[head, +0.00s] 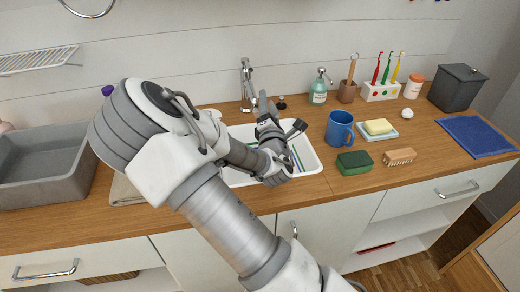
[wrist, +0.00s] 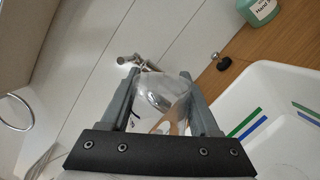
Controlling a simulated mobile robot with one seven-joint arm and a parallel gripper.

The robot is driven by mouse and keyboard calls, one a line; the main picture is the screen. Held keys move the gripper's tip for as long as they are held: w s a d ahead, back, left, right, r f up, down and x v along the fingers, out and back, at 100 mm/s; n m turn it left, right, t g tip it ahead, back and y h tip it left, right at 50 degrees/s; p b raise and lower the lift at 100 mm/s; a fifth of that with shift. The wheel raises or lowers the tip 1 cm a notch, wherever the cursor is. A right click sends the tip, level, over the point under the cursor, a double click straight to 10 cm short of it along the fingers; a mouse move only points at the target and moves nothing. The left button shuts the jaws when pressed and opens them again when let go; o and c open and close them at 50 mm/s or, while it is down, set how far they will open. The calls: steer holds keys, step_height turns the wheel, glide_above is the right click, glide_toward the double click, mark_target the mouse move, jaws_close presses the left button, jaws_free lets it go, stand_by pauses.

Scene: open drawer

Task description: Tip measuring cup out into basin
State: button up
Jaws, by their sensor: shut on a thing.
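My gripper (wrist: 158,74) is shut on a clear, see-through measuring cup (wrist: 160,92), which sits between the two grey fingers in the wrist view. The cup's tilt and contents are hard to make out. In the head view my gripper (head: 267,108) is over the far part of the white basin (head: 312,160), and the cup cannot be made out there. The basin is set in the wooden counter, partly hidden by my arm. Its rim also shows at the right of the wrist view (wrist: 262,72). Green and blue strips lie inside it.
A metal tap (head: 246,85) stands behind the basin. A soap bottle (head: 319,88), a blue mug (head: 339,129), a green sponge (head: 354,163) and a brush (head: 399,156) are to the right. A grey tub (head: 40,172) is at the left.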

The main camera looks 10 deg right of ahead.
step_height(320, 180, down, 9)
steer(key=d+m+g+b, duration=0.2)
steer(key=d+m+b, duration=0.1)
steer(key=m, duration=0.5)
steer(key=d+r+m+g+y+b, duration=0.1)
steer(key=d+r+m+y+b, duration=0.2)
steer(key=m, duration=1.1)
steer(key=shift+d+r, duration=0.65)
steer(key=shift+d, duration=0.75)
